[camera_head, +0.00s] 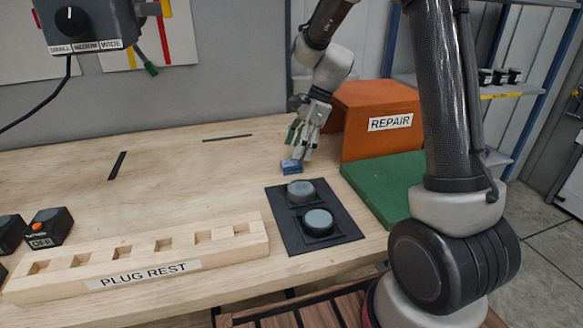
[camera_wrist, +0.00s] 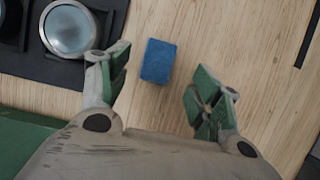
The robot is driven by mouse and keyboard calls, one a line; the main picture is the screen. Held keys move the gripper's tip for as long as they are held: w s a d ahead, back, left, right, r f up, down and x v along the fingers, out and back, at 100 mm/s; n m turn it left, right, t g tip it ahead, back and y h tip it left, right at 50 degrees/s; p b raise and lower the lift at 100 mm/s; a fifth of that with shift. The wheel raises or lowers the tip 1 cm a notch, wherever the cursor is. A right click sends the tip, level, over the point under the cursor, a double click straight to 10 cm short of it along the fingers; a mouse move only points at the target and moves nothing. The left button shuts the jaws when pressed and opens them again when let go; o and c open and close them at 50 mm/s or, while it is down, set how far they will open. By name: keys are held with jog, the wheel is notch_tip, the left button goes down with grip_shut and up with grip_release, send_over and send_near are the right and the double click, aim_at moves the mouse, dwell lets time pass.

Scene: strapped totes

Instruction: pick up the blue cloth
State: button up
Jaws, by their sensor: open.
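The blue cloth (camera_head: 291,166) is a small folded blue block lying on the wooden workbench, just behind the black mat with two round pads. In the wrist view the blue cloth (camera_wrist: 157,61) lies flat on the wood, ahead of and between my fingertips. My gripper (camera_head: 300,146) is above and close to the cloth, pointing down. In the wrist view my gripper (camera_wrist: 162,90) has its green-padded fingers spread wide with nothing between them. I cannot tell the exact height of the fingertips above the bench.
The black mat (camera_head: 342,231) with round grey-topped pads is in front of the cloth. An orange REPAIR box (camera_head: 352,148) and green mat (camera_head: 385,178) stand to the right. The wooden PLUG REST block (camera_head: 225,257) is front left.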

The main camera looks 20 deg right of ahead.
aim_at(292, 162)
jog(key=x, duration=0.4)
jog(key=shift+s+f, duration=0.1)
jog(key=shift+f, duration=0.25)
jog(key=c, duration=1)
notch_tip(292, 162, up, 10)
jog(key=shift+r, duration=0.1)
